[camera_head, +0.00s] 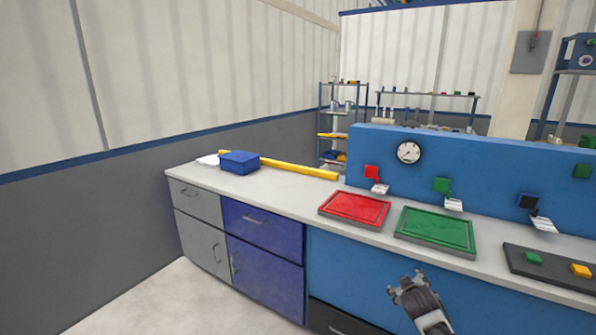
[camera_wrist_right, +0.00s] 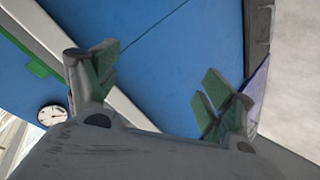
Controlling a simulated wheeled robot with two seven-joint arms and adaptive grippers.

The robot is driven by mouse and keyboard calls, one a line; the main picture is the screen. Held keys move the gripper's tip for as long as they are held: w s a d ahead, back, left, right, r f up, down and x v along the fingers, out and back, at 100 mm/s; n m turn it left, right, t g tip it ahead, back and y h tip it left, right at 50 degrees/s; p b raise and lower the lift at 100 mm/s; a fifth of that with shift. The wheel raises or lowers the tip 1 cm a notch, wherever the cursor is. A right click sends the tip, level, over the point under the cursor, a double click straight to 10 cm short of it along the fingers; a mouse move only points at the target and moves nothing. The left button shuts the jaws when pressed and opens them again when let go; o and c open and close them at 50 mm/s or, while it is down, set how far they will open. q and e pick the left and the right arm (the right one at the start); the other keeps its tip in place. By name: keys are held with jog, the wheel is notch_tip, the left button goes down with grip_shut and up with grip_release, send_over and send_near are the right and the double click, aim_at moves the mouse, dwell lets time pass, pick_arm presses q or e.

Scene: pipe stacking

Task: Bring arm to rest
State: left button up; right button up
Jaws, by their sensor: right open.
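My right gripper (camera_head: 409,286) is low in front of the workbench (camera_head: 285,204), below the green tray (camera_head: 436,228) in the head view. In the right wrist view its two fingers (camera_wrist_right: 155,85) stand apart with green pads and nothing between them. The blue bench front (camera_wrist_right: 150,50) fills the view behind the fingers. My left gripper is not in the head view. No pipe is in my right gripper.
A red tray (camera_head: 354,209) lies left of the green tray. A dark tray (camera_head: 550,268) with a green and a yellow block is at the right. A blue box (camera_head: 239,162) and a yellow bar (camera_head: 300,168) lie on the left part of the bench. Floor at lower left is clear.

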jog(key=s+a+f+g+y, duration=0.1)
jog(key=s+a+f+g, duration=0.15)
jog(key=s+f, duration=0.35)
jog(key=s+a+f+m+g+y, duration=0.1)
jog(key=s+a+f, duration=0.3)
jog(key=f, duration=0.4)
jog(key=s+a+f+g+y, duration=0.1)
jog(key=s+a+f, duration=0.35)
jog(key=f, duration=0.25)
pick_arm(q)
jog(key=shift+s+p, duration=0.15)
jog(key=shift+p, duration=0.3)
pick_arm(e)
jog(key=s+a+f+g, duration=0.1)
jog(key=s+f, duration=0.3)
jog(key=s, duration=0.4)
jog(key=s+a+f+g+y, duration=0.1)
jog(key=s+a+f, duration=0.1)
jog(key=s+f, duration=0.3)
jog(key=s+a+f+g, duration=0.1)
jog(key=s+f, duration=0.3)
jog(key=s, duration=0.7)
jog(key=shift+s+a+f+m+g, duration=0.15)
jog(key=shift+a+m+g, duration=0.2)
jog(key=shift+g, duration=0.2)
